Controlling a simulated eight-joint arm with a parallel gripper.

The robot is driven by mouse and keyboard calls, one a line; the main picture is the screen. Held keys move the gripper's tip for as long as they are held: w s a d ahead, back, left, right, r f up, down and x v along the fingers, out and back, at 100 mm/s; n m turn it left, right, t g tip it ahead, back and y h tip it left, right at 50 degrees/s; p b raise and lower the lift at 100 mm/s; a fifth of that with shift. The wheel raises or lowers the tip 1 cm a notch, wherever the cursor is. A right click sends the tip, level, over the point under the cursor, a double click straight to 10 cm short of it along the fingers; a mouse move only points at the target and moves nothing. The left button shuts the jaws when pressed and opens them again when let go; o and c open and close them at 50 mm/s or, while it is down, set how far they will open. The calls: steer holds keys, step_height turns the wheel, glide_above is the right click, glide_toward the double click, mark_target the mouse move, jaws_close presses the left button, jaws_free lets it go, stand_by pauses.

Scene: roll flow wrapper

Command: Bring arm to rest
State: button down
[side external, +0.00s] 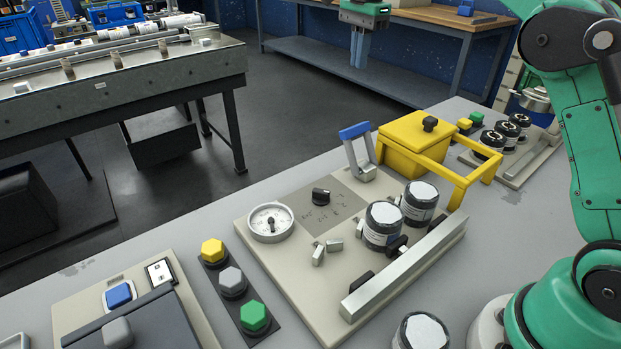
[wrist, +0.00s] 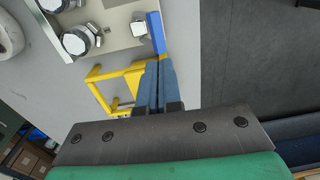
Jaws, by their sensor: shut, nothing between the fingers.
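My gripper (side external: 359,48) hangs at the top of the side view, fingers pointing down, well above the bench. In the wrist view my gripper (wrist: 159,82) has its two blue fingers together with nothing between them. My green arm stands at the right of the side view. Beneath the fingers in the wrist view are a yellow frame (wrist: 95,92) and a blue-handled lever (wrist: 156,32); they look apart from the fingers.
The grey bench holds a beige panel (side external: 254,226) with a dial (side external: 270,222), rolls (side external: 383,225), a silver rail (side external: 405,265) and a yellow box (side external: 412,155). Coloured buttons (side external: 232,283) stand to its left. A conveyor (side external: 120,90) is at the left. Open floor lies between.

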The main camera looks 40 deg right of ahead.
steer(key=shift+s, duration=0.1)
steer(key=s+a+f+n+t, duration=0.2)
steer(key=s+f+n, duration=0.1)
steer(key=s+n, duration=0.2)
steer(key=s+a+f+n+t, duration=0.2)
steer(key=s+a+f+n, duration=0.1)
steer(key=s+n, duration=0.2)
steer(key=s+a+f+n+t, duration=0.2)
steer(key=s+f+n, duration=0.1)
steer(key=s+n, duration=0.2)
steer(key=shift+s+a+f+n+t, duration=0.1)
steer(key=shift+a+n+t, duration=0.05)
steer(key=shift+n, duration=0.5)
steer(key=shift+s+a+n+t, duration=0.1)
steer(key=shift+a+n+t, duration=0.05)
steer(key=shift+n, duration=0.5)
steer(key=shift+s+f+n, duration=0.15)
steer(key=shift+f+n, duration=0.15)
steer(key=shift+r, duration=0.1)
stand_by(1.5)
